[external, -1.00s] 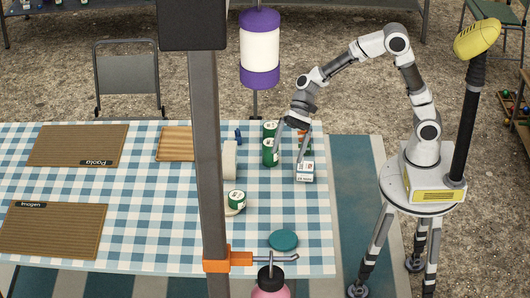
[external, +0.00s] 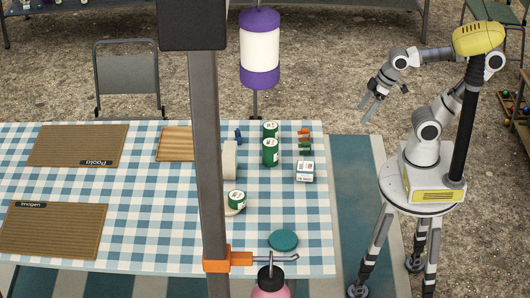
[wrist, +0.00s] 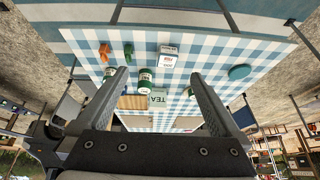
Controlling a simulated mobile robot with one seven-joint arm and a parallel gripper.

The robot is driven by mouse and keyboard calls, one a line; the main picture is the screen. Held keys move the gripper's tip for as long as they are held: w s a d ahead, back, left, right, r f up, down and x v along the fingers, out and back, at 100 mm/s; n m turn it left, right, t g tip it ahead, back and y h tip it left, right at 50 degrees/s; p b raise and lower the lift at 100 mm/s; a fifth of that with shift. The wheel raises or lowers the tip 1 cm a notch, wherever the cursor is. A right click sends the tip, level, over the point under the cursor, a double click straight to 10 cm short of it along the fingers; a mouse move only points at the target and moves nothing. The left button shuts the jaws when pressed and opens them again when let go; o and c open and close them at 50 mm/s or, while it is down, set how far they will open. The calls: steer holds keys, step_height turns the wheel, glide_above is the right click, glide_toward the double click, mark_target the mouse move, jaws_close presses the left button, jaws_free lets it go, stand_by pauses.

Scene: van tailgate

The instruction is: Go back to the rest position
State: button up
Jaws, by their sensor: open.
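My gripper (external: 374,103) is raised in the air to the right of the table, drawn back close to my own base. It is open and empty. In the wrist view my gripper (wrist: 158,88) shows its two fingers wide apart, with the checked table (wrist: 215,48) beyond them. Nothing is between the fingertips; things seen between them stand on the table farther off.
On the table (external: 310,225) stand green cans (external: 270,152), a white box (external: 304,172), small orange (external: 304,132) and green (external: 304,148) items, and a teal disc (external: 283,240).

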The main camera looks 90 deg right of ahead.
steer(key=shift+s+d, duration=0.35)
steer(key=shift+s, duration=0.1)
steer(key=shift+r, duration=0.1)
step_height(320, 180, up, 18)
steer(key=p, duration=1.8)
